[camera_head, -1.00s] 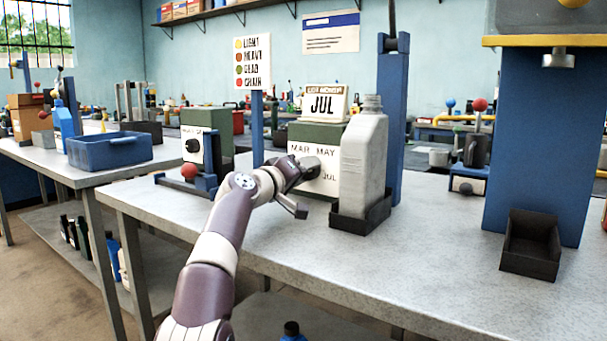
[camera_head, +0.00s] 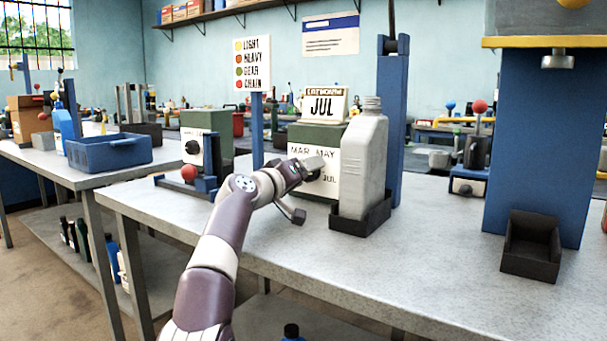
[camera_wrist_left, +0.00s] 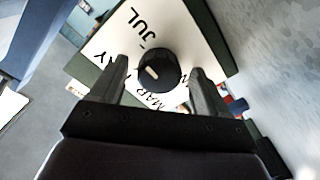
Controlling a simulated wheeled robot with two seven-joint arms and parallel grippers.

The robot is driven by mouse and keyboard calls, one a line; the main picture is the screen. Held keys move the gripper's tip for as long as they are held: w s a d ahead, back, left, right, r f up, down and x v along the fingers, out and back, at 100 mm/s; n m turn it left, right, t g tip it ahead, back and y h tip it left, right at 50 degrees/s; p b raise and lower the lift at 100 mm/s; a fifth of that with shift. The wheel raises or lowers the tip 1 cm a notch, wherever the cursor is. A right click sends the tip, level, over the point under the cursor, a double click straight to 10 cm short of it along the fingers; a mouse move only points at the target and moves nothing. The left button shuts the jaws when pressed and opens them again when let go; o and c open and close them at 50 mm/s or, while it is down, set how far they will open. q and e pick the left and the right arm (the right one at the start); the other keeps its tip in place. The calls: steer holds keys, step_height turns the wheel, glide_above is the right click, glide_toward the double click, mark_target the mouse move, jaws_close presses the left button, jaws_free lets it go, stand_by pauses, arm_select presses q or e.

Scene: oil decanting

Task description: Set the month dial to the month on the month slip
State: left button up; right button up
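The box's white face (camera_head: 297,150) shows MAR, MAY and part of JUL in the head view. My left gripper (camera_head: 316,169) is in front of this face and covers part of it. In the left wrist view the black dial knob (camera_wrist_left: 159,69) lies between the fingertips of my left gripper (camera_wrist_left: 160,76). The fingers are open, with gaps on both sides of the knob. Its white mark sits toward the side between MAY and MAR. My right gripper is not in view.
A grey jug (camera_head: 363,160) in a black tray (camera_head: 361,219) stands right beside the dial box. A blue post (camera_head: 391,120) rises behind it. A stand with a red ball (camera_head: 189,173) is at the left. The table front (camera_head: 330,255) is clear.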

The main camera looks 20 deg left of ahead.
arm_select(q)
steer(key=shift+s, duration=0.1)
steer(key=shift+s+a+f+b, duration=0.15)
steer(key=shift+s+b, duration=0.05)
steer(key=shift+b, duration=0.3)
steer(key=b+v, duration=0.4)
steer(key=shift+s+f, duration=0.15)
steer(key=shift+f, duration=0.05)
steer(key=b+v, duration=0.1)
steer(key=v, duration=0.3)
steer(key=b+v, duration=0.1)
steer(key=v, duration=0.2)
steer(key=shift+r+b, duration=0.3)
steer(key=shift+r, duration=0.05)
steer(key=shift+s+a, duration=0.15)
steer(key=shift+s, duration=0.25)
